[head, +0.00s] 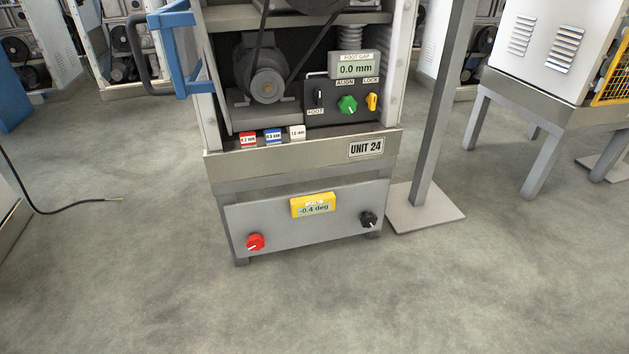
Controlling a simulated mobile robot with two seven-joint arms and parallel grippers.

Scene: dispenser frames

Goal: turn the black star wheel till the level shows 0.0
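The black star wheel (368,219) sits at the right end of the grey lower front panel (275,222) of the unit. The yellow level (313,205) is at the panel's top middle, and its display reads -0.4 deg. A red star wheel (256,242) sits at the panel's lower left. Neither of my grippers is in the head view, and nothing touches the black wheel.
Above, a foot gap display (352,67) reads 0.0 mm, with a green knob (347,104) and yellow lock knob (372,102) below it. A grey post (440,110) stands close right on a floor plate. A loose black cable (65,209) lies left. The floor in front is clear.

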